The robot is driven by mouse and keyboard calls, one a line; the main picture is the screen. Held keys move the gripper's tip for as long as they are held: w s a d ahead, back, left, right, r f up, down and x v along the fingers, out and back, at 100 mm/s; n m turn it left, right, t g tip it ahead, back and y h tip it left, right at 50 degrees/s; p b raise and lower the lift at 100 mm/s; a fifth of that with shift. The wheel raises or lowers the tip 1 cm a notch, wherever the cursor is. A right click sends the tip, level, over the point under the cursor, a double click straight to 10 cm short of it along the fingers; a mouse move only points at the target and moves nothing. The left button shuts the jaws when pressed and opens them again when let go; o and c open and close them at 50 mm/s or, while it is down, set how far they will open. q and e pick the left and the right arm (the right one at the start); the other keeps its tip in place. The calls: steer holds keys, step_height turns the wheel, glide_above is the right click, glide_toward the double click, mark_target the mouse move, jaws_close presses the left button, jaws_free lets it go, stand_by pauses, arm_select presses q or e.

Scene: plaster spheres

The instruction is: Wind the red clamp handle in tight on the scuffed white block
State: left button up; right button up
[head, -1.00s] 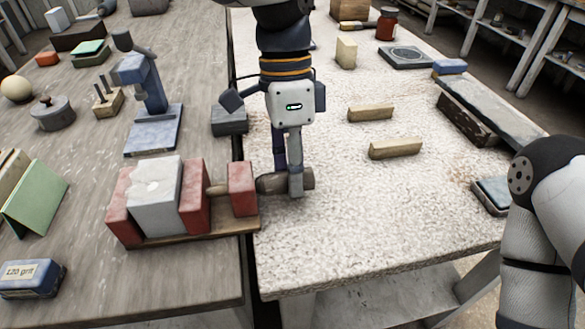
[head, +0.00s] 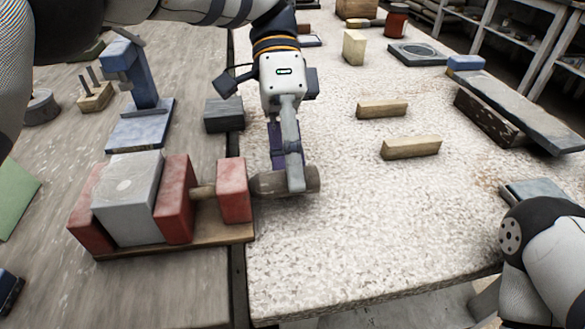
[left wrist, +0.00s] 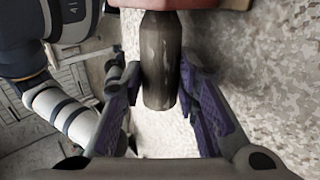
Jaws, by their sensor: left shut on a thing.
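The red clamp (head: 175,200) stands on a wooden base on the left bench. The scuffed white block (head: 124,207) sits upright between its left and middle red jaws. I see no clear gap beside the block, but cannot tell how tightly it is held. A wooden screw runs from the middle jaw to the right red end piece (head: 234,190). The handle (head: 267,184), a dark brown-grey cylinder, sticks out to the right. My left gripper (head: 292,178) is shut on the handle; its purple-padded fingers flank it in the left wrist view (left wrist: 160,78). My right gripper is hidden from view.
A blue stand (head: 140,100) and a dark block (head: 223,115) are behind the clamp. Two wooden bars (head: 411,148) lie on the pale, rough right bench (head: 350,220). A gap separates the benches. My right arm (head: 540,240) is at lower right.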

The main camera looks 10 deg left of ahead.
stand_by(0.4)
arm_select(q)
steer(key=o, duration=1.2)
steer(key=shift+c, duration=0.2)
